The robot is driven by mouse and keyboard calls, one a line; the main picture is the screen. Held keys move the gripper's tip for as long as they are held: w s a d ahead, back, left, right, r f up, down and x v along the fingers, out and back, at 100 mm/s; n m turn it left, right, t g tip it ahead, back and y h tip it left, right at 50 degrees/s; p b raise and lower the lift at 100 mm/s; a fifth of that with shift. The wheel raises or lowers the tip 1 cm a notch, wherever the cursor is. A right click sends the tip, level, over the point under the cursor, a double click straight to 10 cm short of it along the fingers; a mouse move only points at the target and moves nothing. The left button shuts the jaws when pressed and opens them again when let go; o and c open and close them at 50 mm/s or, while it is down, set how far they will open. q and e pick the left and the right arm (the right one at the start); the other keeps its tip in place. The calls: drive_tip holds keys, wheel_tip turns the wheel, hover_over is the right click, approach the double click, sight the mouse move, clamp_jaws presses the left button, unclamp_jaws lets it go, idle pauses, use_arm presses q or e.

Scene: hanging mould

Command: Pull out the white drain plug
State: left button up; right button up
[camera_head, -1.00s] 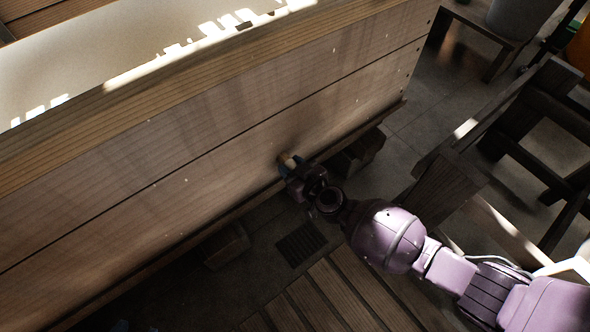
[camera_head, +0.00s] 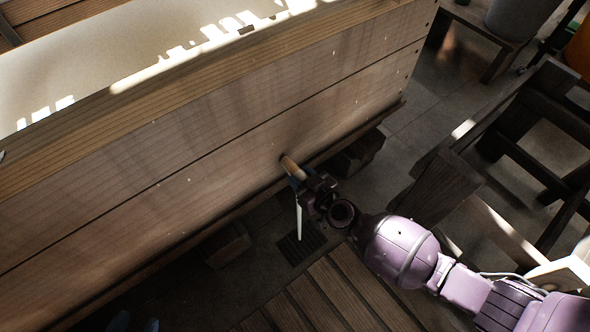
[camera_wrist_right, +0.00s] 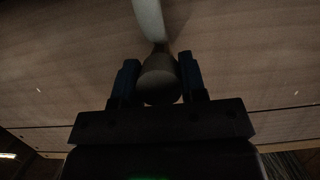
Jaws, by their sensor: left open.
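The drain plug (camera_head: 292,167) shows as a short, light tan cylinder at the lower part of the wooden tub wall (camera_head: 225,150). In the right wrist view the plug (camera_wrist_right: 160,78) is a greyish, tapered piece between two blue fingers. My right gripper (camera_head: 299,181) is shut on it; the right wrist view also shows this gripper (camera_wrist_right: 160,82). A narrow white strip (camera_head: 299,222), like a water stream, runs down beside the gripper; it also shows at the plug's thin end in the wrist view (camera_wrist_right: 149,20). Only the bluish tips of my left gripper (camera_head: 136,323) show at the bottom edge, apart and empty.
A floor drain grate (camera_head: 301,246) lies below the plug, beside wooden slats (camera_head: 335,290). Dark wooden supports (camera_head: 360,152) stand under the tub. A dark wooden frame (camera_head: 450,185) stands to the right, near my right arm. Stone floor is open between.

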drive_tip(key=o, duration=0.5)
drive_tip(key=shift+s+d+f, duration=0.1)
drive_tip(key=shift+s+d, duration=0.05)
drive_tip(key=shift+c, duration=0.2)
drive_tip(key=shift+o, duration=0.2)
use_arm(q)
drive_tip(key=shift+s+a+f+n+g+p, duration=0.15)
drive_tip(key=shift+s+f+g+p, duration=0.15)
drive_tip(key=shift+s+p, duration=0.35)
drive_tip(key=shift+s+a+f+n+g+p, duration=0.1)
drive_tip(key=shift+s+f+n+g+p, duration=0.15)
drive_tip(key=shift+p, duration=0.6)
use_arm(e)
drive_tip(key=v, duration=1)
drive_tip(key=shift+s+d, duration=0.2)
drive_tip(key=shift+s, duration=0.1)
